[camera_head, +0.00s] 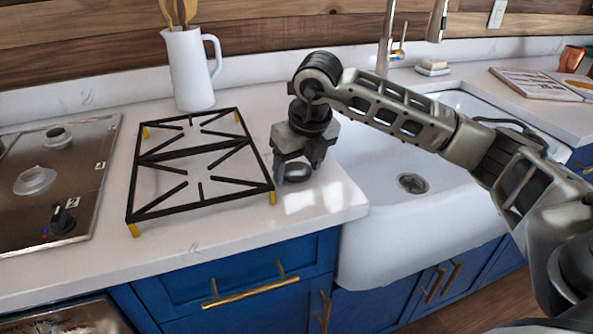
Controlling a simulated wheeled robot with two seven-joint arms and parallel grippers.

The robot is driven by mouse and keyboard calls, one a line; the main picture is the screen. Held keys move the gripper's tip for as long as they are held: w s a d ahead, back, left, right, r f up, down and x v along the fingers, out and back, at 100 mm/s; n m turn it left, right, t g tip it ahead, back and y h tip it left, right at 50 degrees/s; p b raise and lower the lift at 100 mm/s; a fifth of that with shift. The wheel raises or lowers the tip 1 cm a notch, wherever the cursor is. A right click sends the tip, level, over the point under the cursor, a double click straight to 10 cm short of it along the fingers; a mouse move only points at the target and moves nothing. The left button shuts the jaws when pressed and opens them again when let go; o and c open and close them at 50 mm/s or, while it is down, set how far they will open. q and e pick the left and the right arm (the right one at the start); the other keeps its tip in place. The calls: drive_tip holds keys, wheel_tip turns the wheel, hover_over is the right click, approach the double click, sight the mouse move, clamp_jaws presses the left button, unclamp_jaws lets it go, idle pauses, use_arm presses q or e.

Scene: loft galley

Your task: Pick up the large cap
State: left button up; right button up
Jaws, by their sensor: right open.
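The large cap (297,173) is a dark round disc lying on the white counter, just right of the black grate. My right gripper (298,169) points down right over it. Its two fingers are apart, one on each side of the cap, and I cannot tell whether they touch it. The gripper body hides part of the view around the cap. My left gripper is not in view.
The black grate (190,162) with yellow feet stands left of the cap. A cooktop panel (85,192) with burners and a knob lies farther left. A white pitcher (187,70) holds utensils behind. The white sink (362,205) opens to the right.

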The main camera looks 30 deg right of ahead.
sight(293, 169)
drive_tip(key=c, duration=0.8)
drive_tip(key=shift+r, duration=0.5)
drive_tip(key=v, duration=0.3)
drive_tip(key=shift+w+a+b, duration=0.2)
drive_tip(key=shift+w+b, duration=0.05)
drive_tip(key=shift+b, duration=0.05)
drive_tip(key=s+a+r, duration=0.9)
drive_tip(key=a, duration=0.1)
drive_tip(key=shift+p, duration=0.3)
